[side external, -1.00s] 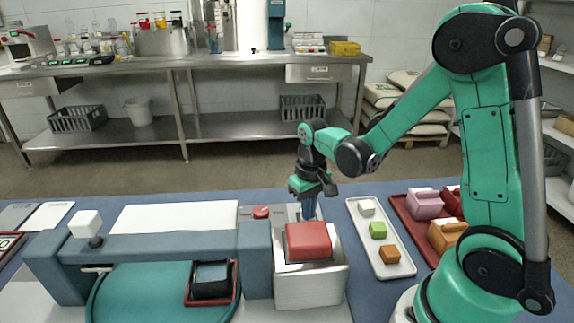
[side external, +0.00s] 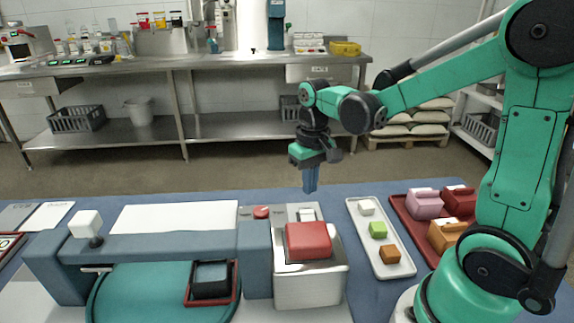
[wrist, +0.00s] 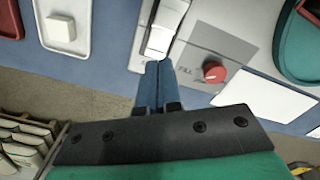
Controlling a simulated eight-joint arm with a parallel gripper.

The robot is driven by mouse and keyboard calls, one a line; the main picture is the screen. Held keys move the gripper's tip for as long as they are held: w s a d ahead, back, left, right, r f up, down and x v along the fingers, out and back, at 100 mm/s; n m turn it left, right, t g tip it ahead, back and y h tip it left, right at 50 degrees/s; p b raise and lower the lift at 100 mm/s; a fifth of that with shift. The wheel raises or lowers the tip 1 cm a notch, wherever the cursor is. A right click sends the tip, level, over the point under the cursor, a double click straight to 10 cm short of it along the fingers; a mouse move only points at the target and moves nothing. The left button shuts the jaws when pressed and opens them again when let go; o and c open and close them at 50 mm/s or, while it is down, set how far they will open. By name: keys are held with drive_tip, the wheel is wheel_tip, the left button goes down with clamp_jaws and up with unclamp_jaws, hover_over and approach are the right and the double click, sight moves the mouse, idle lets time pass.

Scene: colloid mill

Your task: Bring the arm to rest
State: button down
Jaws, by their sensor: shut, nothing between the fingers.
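My gripper (side external: 310,182) is shut and empty, with its blue fingers together and pointing down. In the side external view it hangs in the air above and behind the mill's red-topped block (side external: 308,241). In the wrist view the closed fingertips (wrist: 157,68) show near a white rocker switch (wrist: 160,40) on a grey panel, which lies below them. The red knob (wrist: 214,71) on that panel is to the right of the fingers, apart from them. The same red knob shows in the side external view (side external: 261,212).
A white tray (side external: 372,256) holds white, green and orange blocks. Right of it, a red tray (side external: 412,238) holds pink, orange and red boxes. A blue-grey beam (side external: 165,247) spans a teal disc (side external: 135,300). The air around my gripper is clear.

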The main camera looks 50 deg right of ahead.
drive_tip(key=shift+a+r, duration=0.1)
drive_tip(key=shift+r, duration=0.15)
drive_tip(key=s+a+r+n+t, duration=0.3)
drive_tip(key=a+r+t, duration=0.1)
drive_tip(key=a+t, duration=0.3)
drive_tip(key=shift+a, duration=0.15)
idle(1.0)
